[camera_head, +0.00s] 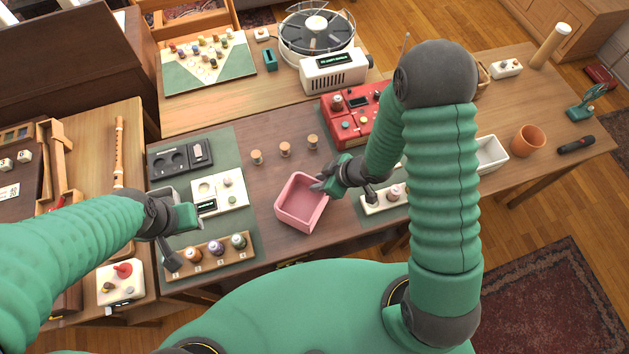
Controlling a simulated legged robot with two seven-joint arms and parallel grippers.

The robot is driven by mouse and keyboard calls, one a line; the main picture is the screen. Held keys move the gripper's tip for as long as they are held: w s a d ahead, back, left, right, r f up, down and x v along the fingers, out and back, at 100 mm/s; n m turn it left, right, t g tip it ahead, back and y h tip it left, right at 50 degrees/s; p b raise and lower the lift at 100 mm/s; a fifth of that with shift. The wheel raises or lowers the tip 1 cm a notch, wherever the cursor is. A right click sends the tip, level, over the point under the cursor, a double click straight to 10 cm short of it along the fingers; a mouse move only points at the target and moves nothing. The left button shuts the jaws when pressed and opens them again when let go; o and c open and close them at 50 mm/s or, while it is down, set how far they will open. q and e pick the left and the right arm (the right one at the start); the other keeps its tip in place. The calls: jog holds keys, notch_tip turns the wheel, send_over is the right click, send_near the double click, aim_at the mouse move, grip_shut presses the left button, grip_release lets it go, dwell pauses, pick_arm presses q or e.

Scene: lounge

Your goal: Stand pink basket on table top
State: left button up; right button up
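The pink basket (298,222) is a small open box with rounded corners, near the middle of the table top (272,146). It is turned at an angle, its opening faces up toward me, and it looks empty. My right gripper (322,184) is at its right rim, with the fingertips over the rim, and appears shut on it. I cannot tell whether the basket's underside touches the table. My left gripper (184,217) is over the left part of the table, apart from the basket. Its fingers are partly hidden, so its opening is unclear.
Several small corked pieces (285,149) stand behind the basket. A red device (357,116) is behind to the right. A wooden rack with coloured knobs (210,262) and a white panel (220,194) lie to the left. A terracotta pot (527,140) stands far right.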

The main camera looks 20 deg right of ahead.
jog(key=s+d+r+m+h+p, duration=0.2)
jog(key=d+r+m+h, duration=0.25)
jog(key=d+r, duration=0.7)
jog(key=s+a+r+m+g, duration=0.2)
jog(key=s+a+r+m, duration=0.2)
jog(key=s+r+m, duration=0.1)
jog(key=shift+s+a+r, duration=0.4)
jog(key=shift+s+r, duration=0.1)
jog(key=shift+s, duration=0.45)
